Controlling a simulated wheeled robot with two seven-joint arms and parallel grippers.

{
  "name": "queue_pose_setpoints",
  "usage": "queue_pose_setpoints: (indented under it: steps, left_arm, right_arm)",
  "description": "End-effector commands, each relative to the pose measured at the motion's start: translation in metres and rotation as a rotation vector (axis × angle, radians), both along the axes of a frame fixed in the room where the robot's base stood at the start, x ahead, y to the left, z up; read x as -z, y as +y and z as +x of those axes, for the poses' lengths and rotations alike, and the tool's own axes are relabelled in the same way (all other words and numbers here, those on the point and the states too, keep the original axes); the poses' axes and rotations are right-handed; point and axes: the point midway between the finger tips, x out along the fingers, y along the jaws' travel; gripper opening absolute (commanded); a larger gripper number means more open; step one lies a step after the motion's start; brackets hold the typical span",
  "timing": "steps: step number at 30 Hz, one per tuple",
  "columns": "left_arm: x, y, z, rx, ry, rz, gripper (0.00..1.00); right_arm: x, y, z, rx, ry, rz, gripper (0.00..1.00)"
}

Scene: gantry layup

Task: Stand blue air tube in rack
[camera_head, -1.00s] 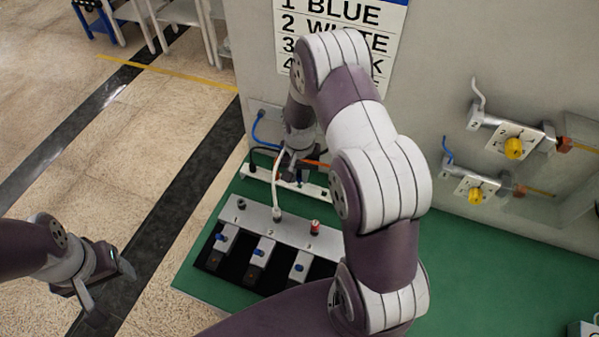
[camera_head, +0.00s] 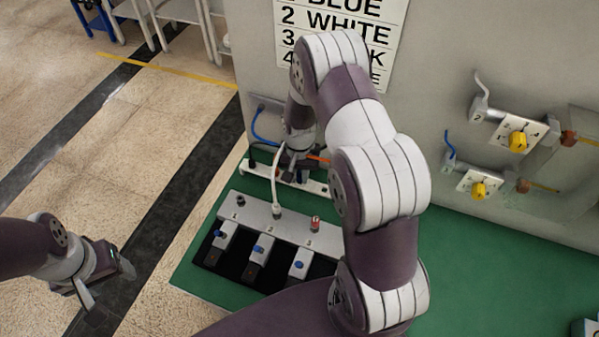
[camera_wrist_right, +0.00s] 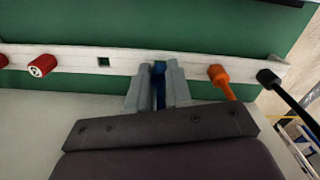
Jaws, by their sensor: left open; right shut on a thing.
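The blue air tube (camera_wrist_right: 158,88) is upright between the fingers of my right gripper (camera_wrist_right: 156,84), which is shut on it. Its end overlaps the white rack (camera_wrist_right: 130,62) in the right wrist view; I cannot tell whether it sits in a hole. In the head view my right gripper (camera_head: 296,168) is over the rack (camera_head: 312,186), partly hidden by my arm. A blue tube length (camera_head: 264,138) loops from the wall plate there. My left gripper (camera_head: 108,282) is open and empty, left of the green table.
A white tube (camera_head: 276,180) runs to the numbered block (camera_head: 295,232) in front. Valves with yellow knobs (camera_head: 517,141) are on the wall.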

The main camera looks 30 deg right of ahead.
Motion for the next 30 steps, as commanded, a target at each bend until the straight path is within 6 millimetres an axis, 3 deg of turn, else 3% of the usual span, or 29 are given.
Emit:
queue_pose_setpoints:
  steps: [9,10,12,23,26,30]
  left_arm:
    - [0.007,0.0,0.0,0.0,0.0,0.0,0.6]
    - [0.006,0.0,0.0,0.0,0.0,0.0,0.6]
    - [0.005,0.0,0.0,0.0,0.0,0.0,0.6]
    - [0.007,0.0,0.0,0.0,0.0,0.0,0.6]
    - [0.012,0.0,0.0,0.0,0.0,0.0,0.6]
    - [0.019,0.0,0.0,0.0,0.0,0.0,0.6]
  right_arm:
    - [0.009,0.0,0.0,0.0,0.001,0.001,0.0]
    - [0.008,0.0,0.0,0.0,0.0,0.0,0.26]
    - [0.008,0.0,0.0,0.0,0.0,0.0,0.49]
    - [0.001,0.0,0.001,0.0,-0.002,0.0,0.49]
    - [-0.018,0.0,0.001,0.0,-0.004,-0.001,0.49]
    - [-0.057,0.0,0.002,0.0,-0.007,-0.001,0.49]
